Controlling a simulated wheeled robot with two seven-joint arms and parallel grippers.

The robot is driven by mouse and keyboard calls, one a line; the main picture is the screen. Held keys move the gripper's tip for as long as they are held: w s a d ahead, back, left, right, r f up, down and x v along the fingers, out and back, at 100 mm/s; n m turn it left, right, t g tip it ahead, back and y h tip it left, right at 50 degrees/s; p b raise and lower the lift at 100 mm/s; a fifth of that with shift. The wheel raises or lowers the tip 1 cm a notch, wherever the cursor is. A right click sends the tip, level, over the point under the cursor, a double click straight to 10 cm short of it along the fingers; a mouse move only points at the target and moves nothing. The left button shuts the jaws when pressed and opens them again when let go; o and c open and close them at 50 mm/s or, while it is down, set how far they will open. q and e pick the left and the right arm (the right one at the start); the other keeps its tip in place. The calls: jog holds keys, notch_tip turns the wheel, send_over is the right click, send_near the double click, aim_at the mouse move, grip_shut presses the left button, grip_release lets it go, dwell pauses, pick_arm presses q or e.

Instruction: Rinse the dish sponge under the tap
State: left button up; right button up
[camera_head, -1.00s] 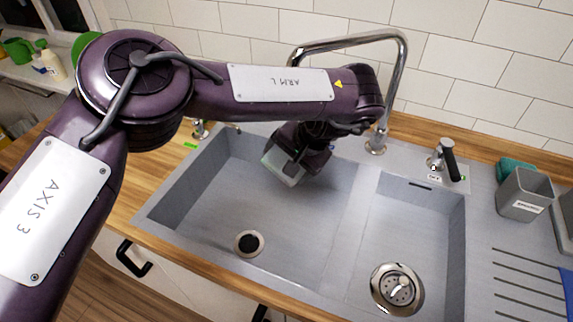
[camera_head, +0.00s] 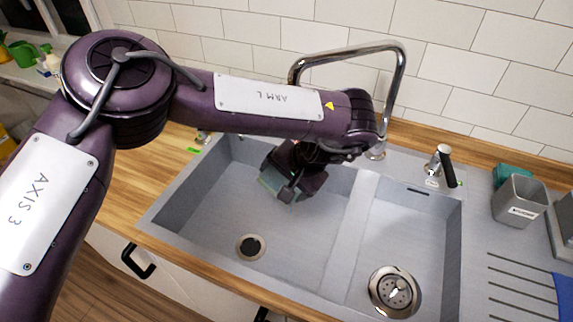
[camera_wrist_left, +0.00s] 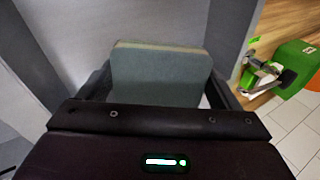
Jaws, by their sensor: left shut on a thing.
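My left gripper (camera_head: 284,187) is shut on the dish sponge (camera_head: 269,184), inside the large left basin of the sink (camera_head: 205,215). In the left wrist view the sponge (camera_wrist_left: 160,85) is a grey-green block with a thin tan layer along its far edge, standing between the fingers. The chrome tap (camera_head: 399,75) arches behind my left arm, and its spout end comes down above and behind the gripper. I see no water running. The tap's lever (camera_head: 446,165) with a black handle stands on the rim at the right. My right gripper is not in view.
The left basin has a dark drain (camera_head: 249,247); the smaller right basin has a metal strainer (camera_head: 394,291). A divider (camera_head: 350,225) separates them. A grey caddy (camera_head: 519,200) and a teal item (camera_head: 511,174) stand at the right. The tiled wall closes off the back.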

pick_arm(q)
jog(key=s+p, duration=0.1)
jog(key=s, duration=0.1)
jog(key=s+a+p, duration=0.1)
jog(key=s, duration=0.1)
dwell(0.3)
dwell(1.0)
jog(key=s+a+r+p, duration=0.1)
jog(key=s+r+p, duration=0.3)
jog(key=p, duration=0.2)
jog(key=shift+s+a, duration=0.15)
jog(key=shift+s, duration=0.25)
